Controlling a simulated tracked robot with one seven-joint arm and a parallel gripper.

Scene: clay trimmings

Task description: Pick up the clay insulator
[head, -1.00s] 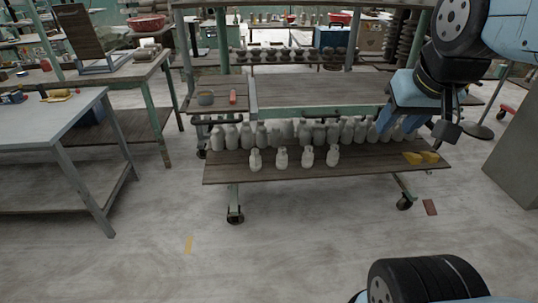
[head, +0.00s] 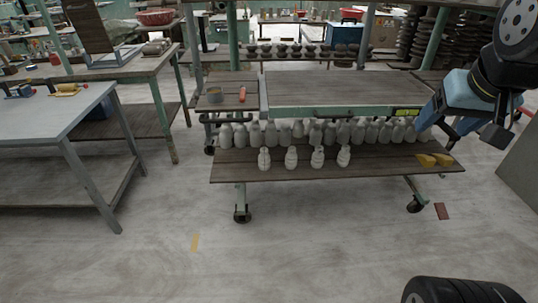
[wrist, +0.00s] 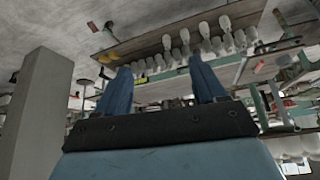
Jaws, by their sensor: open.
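Pale grey, bottle-shaped clay insulators stand upright on the low wooden shelf (head: 380,170) of a wheeled cart. A front row of several is spaced apart, with one insulator (head: 264,159) at its left end and another (head: 344,156) at its right end. A tighter row (head: 300,132) stands behind them. They also show upside down in the wrist view (wrist: 185,37). My gripper (head: 455,132) is at the right, by the cart's right end, apart from the insulators. In the wrist view its two blue fingers (wrist: 160,80) are spread with nothing between them.
Yellow pieces (head: 435,160) lie at the shelf's right end. The cart's upper wooden top (head: 340,88) overhangs the back row. A grey-topped table (head: 60,110) stands at left, and a grey block (head: 522,165) at far right. The floor (head: 300,240) before the cart is mostly clear.

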